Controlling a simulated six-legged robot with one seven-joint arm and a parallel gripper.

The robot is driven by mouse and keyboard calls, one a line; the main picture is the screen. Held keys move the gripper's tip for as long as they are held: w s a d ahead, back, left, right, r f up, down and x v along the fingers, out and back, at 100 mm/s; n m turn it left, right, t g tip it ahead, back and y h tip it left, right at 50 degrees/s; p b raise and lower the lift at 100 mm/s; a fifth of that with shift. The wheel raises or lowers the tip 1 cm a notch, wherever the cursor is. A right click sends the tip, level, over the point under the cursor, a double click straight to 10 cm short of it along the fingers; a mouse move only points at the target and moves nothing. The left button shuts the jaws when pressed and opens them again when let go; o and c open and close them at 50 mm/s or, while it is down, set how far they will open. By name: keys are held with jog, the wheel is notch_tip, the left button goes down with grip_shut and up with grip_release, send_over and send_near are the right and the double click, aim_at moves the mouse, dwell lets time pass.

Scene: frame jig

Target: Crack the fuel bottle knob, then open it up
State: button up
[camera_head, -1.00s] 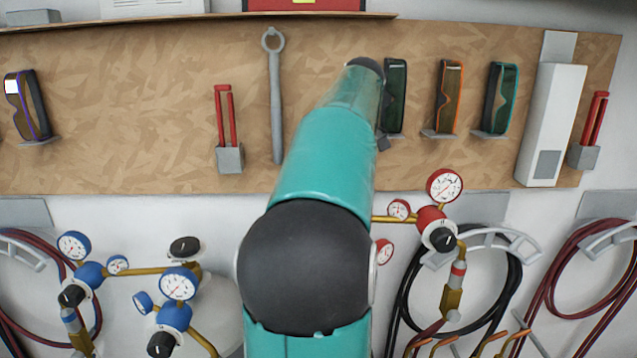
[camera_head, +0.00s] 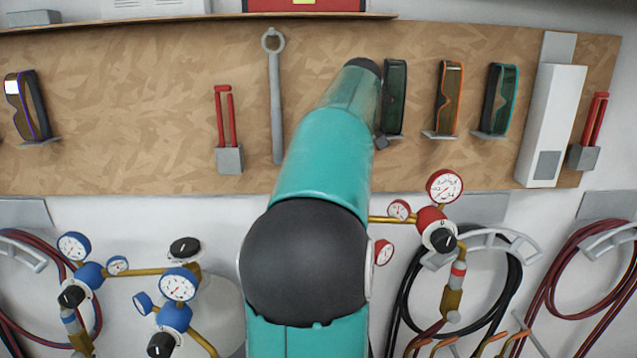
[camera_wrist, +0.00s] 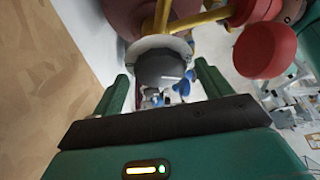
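In the wrist view the fuel bottle's dark grey knob (camera_wrist: 160,68) sits on a pale collar below the dark red bottle top (camera_wrist: 122,12). My gripper (camera_wrist: 163,85) has its two green fingers apart, one on each side of the knob. A narrow gap seems to show beside the knob, and I cannot tell whether either finger touches it. In the head view my teal arm hides the gripper, the knob and the bottle.
A red regulator (camera_head: 432,219) with gauges and brass pipe stands just right of my arm. Blue gauges (camera_head: 178,284) and a second valve knob (camera_head: 185,248) are at left.

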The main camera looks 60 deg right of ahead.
dwell(0.4)
jog(key=m+t+h, duration=0.1)
jog(key=m, duration=0.2)
jog(key=shift+s+a, duration=0.1)
jog(key=shift+a, duration=0.1)
jog(key=m+h, duration=0.1)
jog(key=m, duration=0.2)
jog(key=shift+a+m, duration=0.1)
jog(key=shift+m, duration=0.2)
jog(key=m+h, duration=0.1)
jog(key=m, duration=0.3)
jog(key=shift+a+h, duration=0.1)
jog(key=shift+h, duration=0.3)
jog(key=m+h, duration=0.1)
jog(key=m, duration=0.2)
jog(key=shift+a, duration=0.15)
jog(key=m+h, duration=0.1)
jog(key=m, duration=0.2)
jog(key=shift+g, duration=0.3)
jog(key=m+g+h, duration=0.1)
jog(key=m, duration=0.3)
jog(key=shift+a, duration=0.15)
jog(key=shift+w+m+g+h, duration=0.2)
jog(key=shift+m+g, duration=0.3)
jog(key=shift+m, duration=0.6)
jog(key=shift+w+m+g+h, duration=0.2)
jog(key=shift+m+g, duration=0.3)
jog(key=shift+m, duration=0.6)
jog(key=shift+m+g, duration=0.5)
jog(key=shift+m, duration=0.9)
